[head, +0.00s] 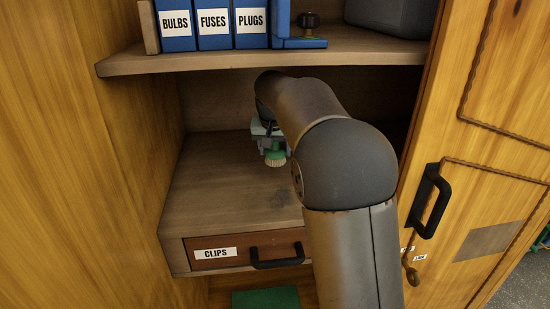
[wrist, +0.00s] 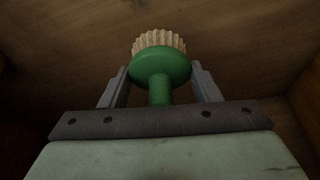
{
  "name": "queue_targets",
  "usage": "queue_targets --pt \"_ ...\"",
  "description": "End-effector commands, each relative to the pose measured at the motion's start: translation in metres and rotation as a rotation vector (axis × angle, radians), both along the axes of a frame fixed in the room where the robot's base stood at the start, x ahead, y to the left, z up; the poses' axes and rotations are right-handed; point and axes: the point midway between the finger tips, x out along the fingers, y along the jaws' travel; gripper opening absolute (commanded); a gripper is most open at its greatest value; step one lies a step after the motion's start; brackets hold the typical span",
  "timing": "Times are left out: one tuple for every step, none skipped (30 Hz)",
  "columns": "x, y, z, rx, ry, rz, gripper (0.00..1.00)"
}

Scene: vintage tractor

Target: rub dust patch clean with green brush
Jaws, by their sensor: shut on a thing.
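My gripper (head: 268,139) is inside the cabinet, above the lower shelf, pointing down. It is shut on the green brush (head: 275,156), whose pale bristles point toward the shelf. In the wrist view the green brush (wrist: 159,65) sits between the two fingers of my gripper (wrist: 160,84), bristles away from the palm. A faint darker smudge, probably the dust patch (head: 281,199), lies on the lower shelf nearer the front, right of the brush and partly beside my arm. The bristles appear above the board, but I cannot tell whether they touch it.
An upper shelf (head: 230,61) with boxes labelled BULBS, FUSES and PLUGS (head: 212,25) overhangs my gripper. A closed drawer marked CLIPS (head: 216,254) is below the lower shelf (head: 205,190). The cabinet door (head: 480,150) stands open at right. The shelf's left part is clear.

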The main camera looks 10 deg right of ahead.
Motion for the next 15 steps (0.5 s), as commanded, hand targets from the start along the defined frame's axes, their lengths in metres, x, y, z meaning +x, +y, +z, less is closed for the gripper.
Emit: queue_targets --pt "0.0 0.0 -0.002 0.0 0.0 -0.001 0.28" --pt "0.0 0.0 -0.002 0.0 0.0 -0.002 0.28" --pt "0.0 0.0 -0.004 0.0 0.001 -0.002 0.28" --pt "0.0 0.0 -0.006 0.0 0.001 -0.002 0.28" --pt "0.0 0.0 -0.008 0.0 0.001 -0.002 0.28" --pt "0.0 0.0 -0.011 0.0 0.0 -0.002 0.28" --pt "0.0 0.0 -0.014 0.0 0.0 -0.001 0.28" --pt "0.0 0.0 -0.016 0.0 0.0 -0.001 0.28" --pt "0.0 0.0 -0.02 0.0 0.0 -0.001 0.28" --pt "0.0 0.0 -0.024 0.0 0.0 -0.001 0.28" --pt "0.0 0.0 -0.027 0.0 0.0 -0.001 0.28" --pt "0.0 0.0 -0.032 0.0 0.0 -0.001 0.28" --pt "0.0 0.0 -0.035 0.0 0.0 -0.001 0.28" --pt "0.0 0.0 -0.039 0.0 0.0 -0.001 0.28" --pt "0.0 0.0 -0.043 0.0 0.0 -0.001 0.28"
